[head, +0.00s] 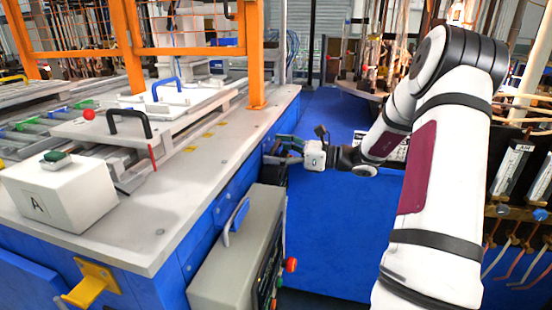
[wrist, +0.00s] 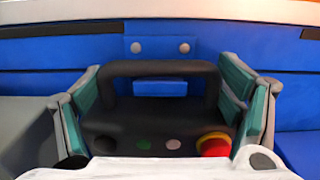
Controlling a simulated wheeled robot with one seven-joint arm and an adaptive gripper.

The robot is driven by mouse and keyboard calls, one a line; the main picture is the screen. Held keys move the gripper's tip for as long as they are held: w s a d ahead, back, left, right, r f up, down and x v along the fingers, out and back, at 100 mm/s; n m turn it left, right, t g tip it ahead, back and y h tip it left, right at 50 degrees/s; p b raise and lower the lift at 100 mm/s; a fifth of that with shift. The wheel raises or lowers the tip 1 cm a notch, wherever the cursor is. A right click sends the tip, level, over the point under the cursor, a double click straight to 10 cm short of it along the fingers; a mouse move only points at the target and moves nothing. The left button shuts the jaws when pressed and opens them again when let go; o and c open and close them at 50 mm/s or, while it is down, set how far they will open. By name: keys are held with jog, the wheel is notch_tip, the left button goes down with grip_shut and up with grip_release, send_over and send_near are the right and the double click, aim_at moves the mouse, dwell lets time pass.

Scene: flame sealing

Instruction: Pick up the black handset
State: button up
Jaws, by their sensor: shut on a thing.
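The black handset (wrist: 158,118) fills the middle of the wrist view. It has a loop handle at the top, and a green button, a grey button and a red-yellow knob on its face. My gripper (wrist: 162,100) has one teal-padded finger on each side of the handset and is shut on it. In the head view my gripper (head: 285,147) is beside the blue side of the workbench, where the handset is small and mostly hidden. A blue bracket with two bolts (wrist: 160,48) is behind the handset, very close to it; I cannot tell whether they touch.
The grey-topped workbench (head: 200,170) stands left of my gripper. A grey control box (head: 237,255) with a red knob is below and in front. A white box marked A (head: 62,198) sits on the bench. Blue floor (head: 325,235) below my arm is clear.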

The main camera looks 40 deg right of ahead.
jog(key=shift+r, duration=0.7)
jog(key=p+v, duration=0.3)
jog(key=v, duration=1.5)
jog(key=shift+f, duration=0.15)
